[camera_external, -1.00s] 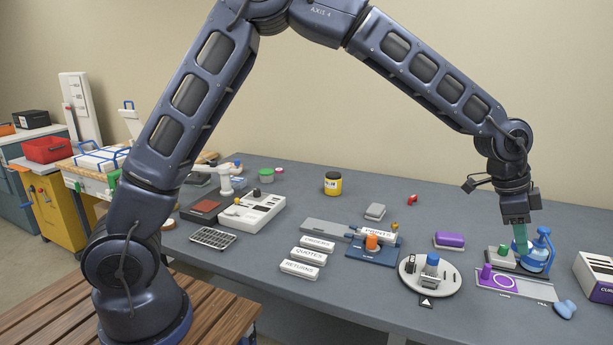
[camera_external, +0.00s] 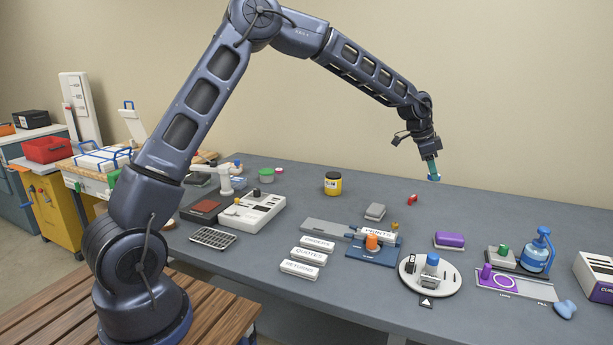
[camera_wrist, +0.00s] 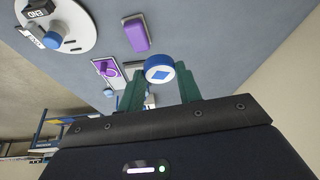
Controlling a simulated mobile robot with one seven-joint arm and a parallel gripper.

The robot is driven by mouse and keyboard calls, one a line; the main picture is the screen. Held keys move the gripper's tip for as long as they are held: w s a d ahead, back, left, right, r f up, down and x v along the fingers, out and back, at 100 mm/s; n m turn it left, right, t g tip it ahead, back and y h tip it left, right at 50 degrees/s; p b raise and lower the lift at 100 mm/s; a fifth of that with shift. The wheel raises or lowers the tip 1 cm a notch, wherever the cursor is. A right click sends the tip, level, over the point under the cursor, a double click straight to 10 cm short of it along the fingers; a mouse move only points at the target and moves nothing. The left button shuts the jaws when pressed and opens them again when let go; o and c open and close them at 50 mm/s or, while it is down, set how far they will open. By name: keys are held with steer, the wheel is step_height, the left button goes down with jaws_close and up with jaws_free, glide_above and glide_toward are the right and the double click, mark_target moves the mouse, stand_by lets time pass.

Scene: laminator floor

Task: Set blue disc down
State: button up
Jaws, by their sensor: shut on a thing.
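The blue disc (camera_wrist: 159,69) is between the green fingertips of my gripper (camera_wrist: 160,88) in the wrist view. Its face is white with a blue diamond mark and a blue rim. In the external view my gripper (camera_external: 432,168) is shut on the disc (camera_external: 434,178) and holds it above the back part of the grey table, apart from the table top. The disc is small in that view, and its underside is hidden.
A purple block (camera_external: 449,239) and a round white turntable (camera_external: 432,283) stand nearer the front. A small red item (camera_external: 412,199) and a grey block (camera_external: 375,212) lie near the gripper.

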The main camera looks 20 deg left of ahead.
glide_above(408, 222)
steer(key=a, duration=0.1)
steer(key=shift+n, duration=0.4)
step_height(408, 222, down, 20)
steer(key=shift+s+a, duration=0.15)
steer(key=shift+f, duration=0.1)
steer(key=o, duration=1)
steer(key=shift+c, duration=0.2)
